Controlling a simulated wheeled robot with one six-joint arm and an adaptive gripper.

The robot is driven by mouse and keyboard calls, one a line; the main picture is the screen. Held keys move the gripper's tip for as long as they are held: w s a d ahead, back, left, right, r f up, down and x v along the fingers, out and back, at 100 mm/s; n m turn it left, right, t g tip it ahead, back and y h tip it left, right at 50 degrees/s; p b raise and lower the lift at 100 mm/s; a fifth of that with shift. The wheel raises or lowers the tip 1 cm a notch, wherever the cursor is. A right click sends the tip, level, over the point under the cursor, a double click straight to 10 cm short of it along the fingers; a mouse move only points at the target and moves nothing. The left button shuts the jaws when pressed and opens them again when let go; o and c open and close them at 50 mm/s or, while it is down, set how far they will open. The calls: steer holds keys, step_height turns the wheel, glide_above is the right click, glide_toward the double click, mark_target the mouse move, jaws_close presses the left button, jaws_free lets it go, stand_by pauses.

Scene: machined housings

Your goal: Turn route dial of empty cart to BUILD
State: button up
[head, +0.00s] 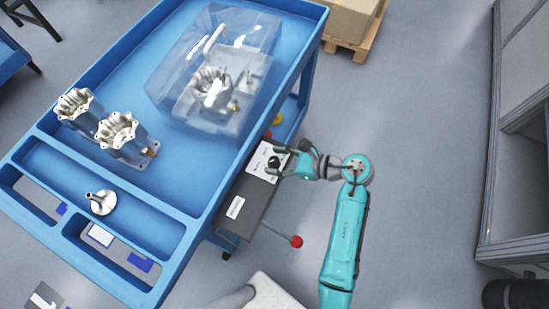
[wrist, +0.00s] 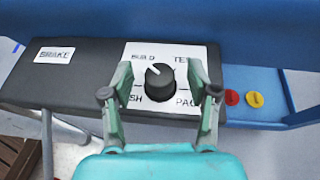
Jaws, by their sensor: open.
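The route dial is a black round knob (wrist: 160,78) on a white plate (wrist: 138,53) with labels BUILD, TEST, one ending in SH and one starting PAC, the last two partly hidden by my fingers. Its white pointer mark faces upper left, toward BUILD. In the head view the knob (head: 274,162) sits on a grey box on the side of a blue cart (head: 178,190). My gripper (wrist: 160,72) is open, one finger on each side of the knob, with visible gaps. It also shows in the head view (head: 282,161).
The cart carries two metal housings (head: 120,131), a flanged part (head: 102,203) and a clear bin (head: 235,50) with parts inside. A BRAKE label (wrist: 54,55) is on the grey box; a red-knobbed lever (head: 296,242) sticks out below. Red and yellow buttons (wrist: 255,99) are at right.

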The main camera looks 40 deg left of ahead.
steer(key=shift+s+a+f, duration=0.2)
steer(key=shift+a, duration=0.25)
jaws_close()
steer(key=shift+s+m+t+y, duration=0.15)
steer(key=shift+m+t+y, duration=0.15)
steer(key=shift+m+t, duration=2)
steer(key=shift+t, duration=0.3)
jaws_free()
steer(key=v, duration=1.2)
